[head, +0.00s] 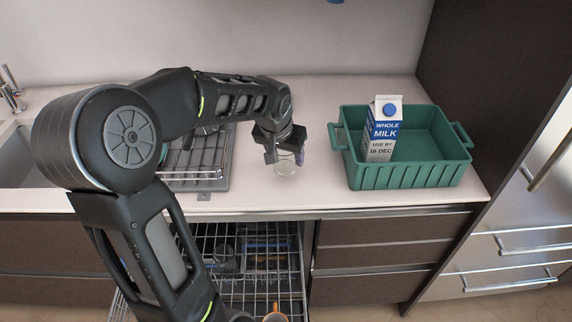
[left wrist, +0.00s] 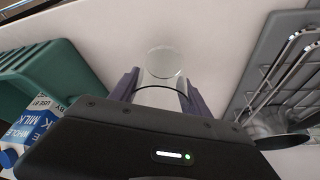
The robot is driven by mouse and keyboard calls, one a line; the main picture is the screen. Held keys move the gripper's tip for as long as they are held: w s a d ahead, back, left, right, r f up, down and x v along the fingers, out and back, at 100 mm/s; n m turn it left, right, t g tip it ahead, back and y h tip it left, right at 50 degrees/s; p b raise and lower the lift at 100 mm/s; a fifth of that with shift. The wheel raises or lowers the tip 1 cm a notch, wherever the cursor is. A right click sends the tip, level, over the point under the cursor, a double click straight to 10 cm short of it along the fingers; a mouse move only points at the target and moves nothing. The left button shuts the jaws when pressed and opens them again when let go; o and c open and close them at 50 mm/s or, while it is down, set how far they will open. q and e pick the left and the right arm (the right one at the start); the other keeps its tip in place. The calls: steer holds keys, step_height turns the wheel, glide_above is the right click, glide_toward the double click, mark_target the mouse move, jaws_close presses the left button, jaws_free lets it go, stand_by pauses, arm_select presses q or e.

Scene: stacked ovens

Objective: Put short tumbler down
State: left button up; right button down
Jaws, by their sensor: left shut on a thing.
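A clear glass short tumbler (head: 285,164) is at the countertop between the dish rack and the green crate. My left gripper (head: 284,155) is shut on it from above. In the left wrist view the tumbler (left wrist: 162,66) is between the two purple-grey fingers of my left gripper (left wrist: 160,88). Its round end faces the pale counter. I cannot tell whether it touches the counter. My right gripper is not in view.
A green crate (head: 405,178) holding a milk carton (head: 382,130) stands to the right. A metal dish rack (head: 195,180) is close on the left. Below, a pulled-out dishwasher rack (head: 255,262) holds an orange-handled cup (head: 275,314). Counter (head: 310,100) behind the tumbler is clear.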

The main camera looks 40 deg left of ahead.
mark_target(286, 164)
arm_select(q)
steer(key=shift+f, duration=1.8)
steer(key=shift+f, duration=0.1)
steer(key=o, duration=1.6)
steer(key=shift+r, duration=0.3)
steer(key=v, duration=1.1)
steer(key=shift+s+r, duration=0.15)
steer(key=shift+r, duration=0.15)
